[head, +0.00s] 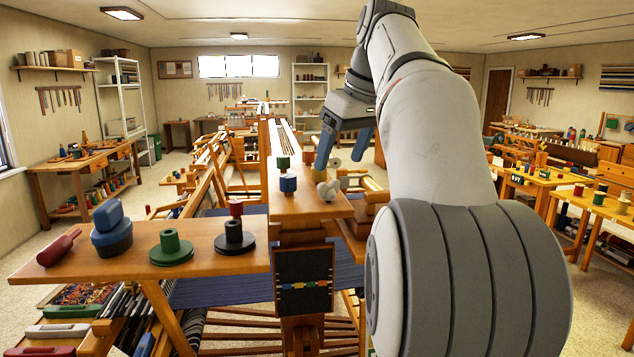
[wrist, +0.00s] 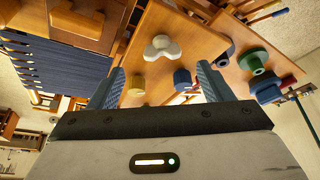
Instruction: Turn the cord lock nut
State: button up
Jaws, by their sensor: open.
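A cream three-lobed nut (head: 327,190), probably the cord lock nut, sits on the wooden shelf (head: 300,207) at the middle of the loom. In the wrist view the same cream nut (wrist: 162,47) lies beyond and roughly between my fingertips. My gripper (head: 344,157) hangs above and behind the nut in the head view, fingers pointing down. It is open and empty; both fingers also show in the wrist view (wrist: 160,69), apart from the nut. No label on the nut is readable.
A blue cylinder (head: 288,184) stands just left of the nut, with a green one (head: 283,162) behind it. Green (head: 171,248), black (head: 235,237) and blue (head: 111,236) knobs stand on the left wooden board. Blue cloth (head: 225,290) stretches below. A tan cylinder (wrist: 137,88) is close to my left finger.

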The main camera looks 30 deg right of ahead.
aim_at(330, 185)
jog(key=x, duration=0.6)
jog(key=shift+w+a+f, duration=0.1)
jog(key=shift+a+f, duration=0.1)
jog(key=c, duration=0.9)
jog(key=shift+a, duration=0.1)
jog(key=shift+c, duration=0.4)
